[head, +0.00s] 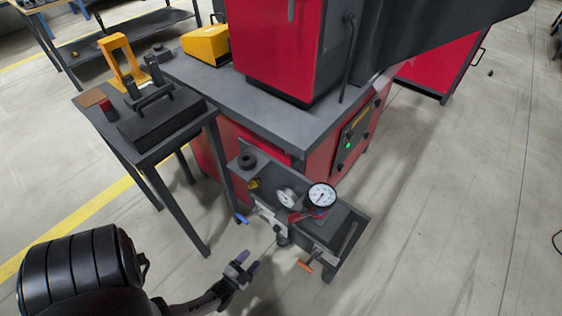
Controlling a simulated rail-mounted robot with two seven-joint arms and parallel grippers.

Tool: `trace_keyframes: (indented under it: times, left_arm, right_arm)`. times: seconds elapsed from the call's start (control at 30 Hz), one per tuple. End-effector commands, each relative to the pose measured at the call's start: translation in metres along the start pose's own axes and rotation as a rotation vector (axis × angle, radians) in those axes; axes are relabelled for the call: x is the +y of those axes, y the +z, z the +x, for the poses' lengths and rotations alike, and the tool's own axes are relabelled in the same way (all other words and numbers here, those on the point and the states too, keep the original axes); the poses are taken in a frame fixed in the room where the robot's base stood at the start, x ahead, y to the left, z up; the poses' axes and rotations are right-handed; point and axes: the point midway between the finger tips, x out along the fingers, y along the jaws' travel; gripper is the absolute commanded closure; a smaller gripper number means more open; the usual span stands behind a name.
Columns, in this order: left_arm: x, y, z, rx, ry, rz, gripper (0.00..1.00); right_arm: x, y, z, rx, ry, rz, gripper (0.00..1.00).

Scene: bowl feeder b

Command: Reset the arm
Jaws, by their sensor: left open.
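My left gripper (244,268) is at the lower middle of the head view, at the end of my dark left arm, which comes in from the lower left. Its two fingers stand apart, and I see nothing held between them. It is in front of the air panel of the red machine, near a lever with an orange handle (304,266) and one with a blue handle (241,218). I cannot tell the exact gap between the gripper and the panel. My right gripper is not in view.
Two round gauges, the larger one white (321,195), sit on the panel. The red machine (265,50) with its grey top fills the upper middle.

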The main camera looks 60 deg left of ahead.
Motion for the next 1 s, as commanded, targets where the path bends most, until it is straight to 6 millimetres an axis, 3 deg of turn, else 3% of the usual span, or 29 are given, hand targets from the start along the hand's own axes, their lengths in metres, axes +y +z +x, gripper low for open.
trace_keyframes:
  times: [0.37,0.6,0.73,0.87,1.0]
  left_arm:
    - [0.002,0.002,0.0,-0.011,0.012,-0.064,0.41]
    - [0.052,0.043,-0.014,-0.323,0.296,-0.262,0.41]
    - [0.074,0.055,-0.015,-0.52,0.439,-0.361,0.41]
    - [0.085,0.049,-0.007,-0.689,0.551,-0.438,0.41]
    - [0.086,0.026,0.007,-0.844,0.648,-0.493,0.41]
  right_arm:
    - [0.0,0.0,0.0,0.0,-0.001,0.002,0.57]
    - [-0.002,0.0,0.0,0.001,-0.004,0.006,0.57]
    - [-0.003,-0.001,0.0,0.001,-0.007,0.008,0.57]
    - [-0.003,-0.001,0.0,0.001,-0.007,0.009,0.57]
    - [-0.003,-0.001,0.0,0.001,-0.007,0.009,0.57]
